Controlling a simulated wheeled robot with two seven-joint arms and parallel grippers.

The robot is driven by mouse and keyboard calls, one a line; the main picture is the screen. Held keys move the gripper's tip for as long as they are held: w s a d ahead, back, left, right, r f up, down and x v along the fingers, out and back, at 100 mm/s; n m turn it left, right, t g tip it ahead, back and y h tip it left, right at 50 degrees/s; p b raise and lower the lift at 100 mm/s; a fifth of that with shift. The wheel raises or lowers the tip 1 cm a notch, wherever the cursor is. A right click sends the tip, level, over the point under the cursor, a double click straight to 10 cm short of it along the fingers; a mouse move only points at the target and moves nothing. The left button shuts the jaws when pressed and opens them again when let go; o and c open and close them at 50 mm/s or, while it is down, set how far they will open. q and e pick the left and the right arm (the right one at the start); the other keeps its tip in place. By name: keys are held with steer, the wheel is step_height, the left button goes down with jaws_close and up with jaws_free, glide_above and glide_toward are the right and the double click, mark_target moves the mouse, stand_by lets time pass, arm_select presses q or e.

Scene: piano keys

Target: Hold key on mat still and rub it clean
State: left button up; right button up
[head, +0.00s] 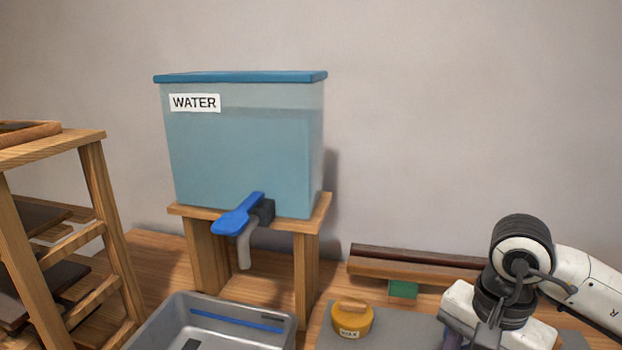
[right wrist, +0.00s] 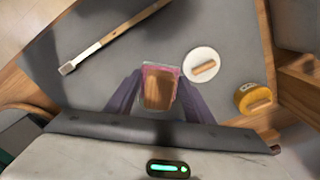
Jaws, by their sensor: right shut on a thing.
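My right gripper (right wrist: 158,88) is shut on a small wood-topped block (right wrist: 158,86) with a pinkish rim, held between its purple fingers over the grey mat (right wrist: 113,68). Whether the block touches the mat is unclear. My left gripper is not in view.
A wooden rack (head: 108,225) stands at left.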

steer(key=s+n, duration=0.1)
steer(key=n, duration=0.2)
steer(key=s+a+n, duration=0.1)
steer(key=s+n, duration=0.1)
steer(key=n, duration=0.1)
steer(key=s+a+n, duration=0.1)
steer(key=s+n, duration=0.1)
steer(key=n, duration=0.2)
steer(key=shift+a, duration=0.2)
